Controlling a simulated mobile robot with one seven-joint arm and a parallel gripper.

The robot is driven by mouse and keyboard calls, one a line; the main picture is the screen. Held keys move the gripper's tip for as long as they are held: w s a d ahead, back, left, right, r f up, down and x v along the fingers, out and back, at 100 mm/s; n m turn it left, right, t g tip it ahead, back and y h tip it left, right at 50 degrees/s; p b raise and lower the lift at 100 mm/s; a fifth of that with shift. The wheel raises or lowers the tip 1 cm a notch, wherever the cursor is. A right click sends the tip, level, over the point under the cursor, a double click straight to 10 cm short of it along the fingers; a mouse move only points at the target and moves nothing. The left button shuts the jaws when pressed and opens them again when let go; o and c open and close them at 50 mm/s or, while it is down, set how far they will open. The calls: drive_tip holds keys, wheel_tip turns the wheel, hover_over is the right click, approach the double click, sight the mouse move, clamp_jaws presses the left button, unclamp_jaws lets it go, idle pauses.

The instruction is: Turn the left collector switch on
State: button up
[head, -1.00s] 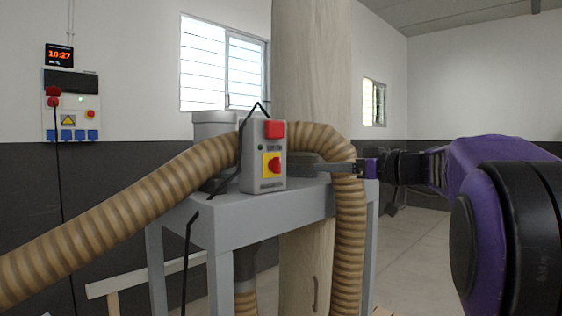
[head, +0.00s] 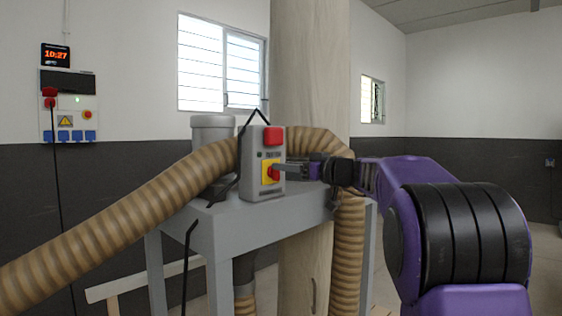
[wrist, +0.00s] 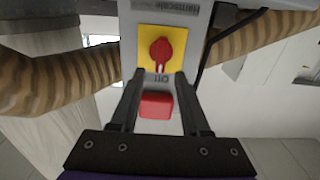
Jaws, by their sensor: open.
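The grey switch box (head: 254,150) stands on the grey metal table. It has a yellow plate with a red rotary knob (head: 271,174) and a red square block above it. In the wrist view, which is upside down, the knob (wrist: 161,50) has its pointer turned toward a label reading "Off". My gripper (head: 280,171) is open, with its fingers reaching from the right to the front of the box. In the wrist view the two fingertips (wrist: 159,74) are spread either side of the label, close to the knob. Whether they touch it I cannot tell.
Ribbed brown hoses (head: 110,225) curve around the box on both sides. The grey table (head: 228,225) carries a grey cylinder (head: 212,128) behind. A pale column (head: 310,70) rises behind. A socket panel (head: 68,110) hangs on the left wall.

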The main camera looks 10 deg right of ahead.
sight(275, 172)
drive_tip(key=shift+x, duration=1.3)
clamp_jaws()
drive_tip(key=shift+f, duration=0.1)
